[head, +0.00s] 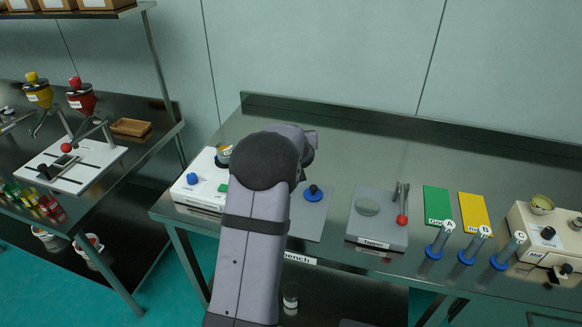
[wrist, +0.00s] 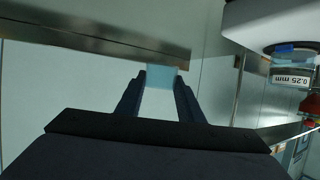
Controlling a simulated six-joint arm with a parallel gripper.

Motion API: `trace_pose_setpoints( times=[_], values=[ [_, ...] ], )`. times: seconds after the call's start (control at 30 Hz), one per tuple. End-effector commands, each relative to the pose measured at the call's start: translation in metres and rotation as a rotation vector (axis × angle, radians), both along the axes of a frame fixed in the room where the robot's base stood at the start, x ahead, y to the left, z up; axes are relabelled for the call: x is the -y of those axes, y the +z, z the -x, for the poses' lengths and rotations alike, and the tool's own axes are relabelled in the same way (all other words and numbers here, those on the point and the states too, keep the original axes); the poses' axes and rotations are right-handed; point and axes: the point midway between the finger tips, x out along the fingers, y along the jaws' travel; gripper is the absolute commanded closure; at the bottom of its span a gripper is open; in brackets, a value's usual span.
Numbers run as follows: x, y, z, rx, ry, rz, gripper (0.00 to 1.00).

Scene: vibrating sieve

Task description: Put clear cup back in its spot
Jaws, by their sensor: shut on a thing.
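In the wrist view my gripper (wrist: 160,77) has its two dark fingers on either side of a pale blue, see-through piece, the clear cup (wrist: 161,81). It is shut on the cup near the fingertips. Only a small part of the cup shows, and its tilt and contents cannot be told. In the head view my own arm hides the gripper and the held cup, near the white machine (head: 203,190) at the left of the bench.
A clear ring labelled 0.25 mm (wrist: 292,70) sits under a white body at upper right in the wrist view. On the bench (head: 340,150) are a grey plate with a red-knobbed lever (head: 376,228), green (head: 437,203) and yellow (head: 474,210) mats, and blue-based cylinders. The bench's back is clear.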

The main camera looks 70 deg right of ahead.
Motion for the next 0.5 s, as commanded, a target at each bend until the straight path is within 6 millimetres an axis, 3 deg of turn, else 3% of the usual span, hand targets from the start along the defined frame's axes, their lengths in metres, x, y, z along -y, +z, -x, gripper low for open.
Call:
trace_pose_setpoints(
  times=[0.27, 0.5],
  values=[
    [0.002, -0.004, 0.009, 0.000, -0.012, 0.000, 0.88],
    [0.002, -0.038, 0.009, 0.000, -0.012, -0.004, 0.88]
  ],
)
